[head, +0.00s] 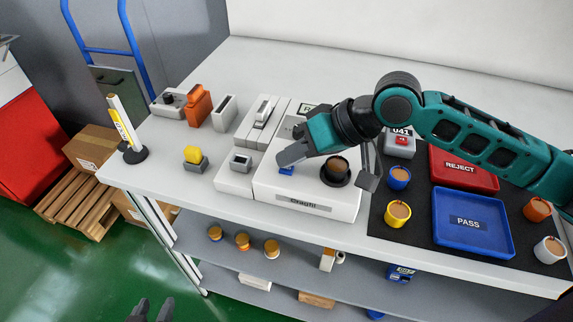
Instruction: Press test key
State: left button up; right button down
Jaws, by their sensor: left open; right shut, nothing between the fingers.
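A white device (263,185) with a front label stands at the bench's front middle. A small blue key (287,170) shows on its top, partly covered by my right gripper; I cannot read any marking on the key. My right gripper (281,159) is shut and empty, its fingertips right at or just above the blue key; contact cannot be told. A dark cup (337,168) with brown contents sits in a dark round holder on the device, right of the key. My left gripper (154,308) is open and empty at the bottom left edge, far below the bench top.
A blue PASS tray (468,244) and red REJECT tray (485,181) lie at the right, near blue (399,184) and yellow (391,219) cups. A yellow button (193,155) and grey and orange blocks stand left. A marker stand (134,155) is at the left corner.

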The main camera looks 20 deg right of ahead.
aim_at(292, 168)
jog(key=shift+f, duration=0.2)
dwell(0.3)
jog(key=shift+r, duration=0.1)
jog(key=shift+r+p, duration=0.75)
jog(key=shift+p, duration=0.6)
notch_tip(292, 168, up, 3)
jog(key=p, duration=0.3)
jog(key=shift+r, duration=1)
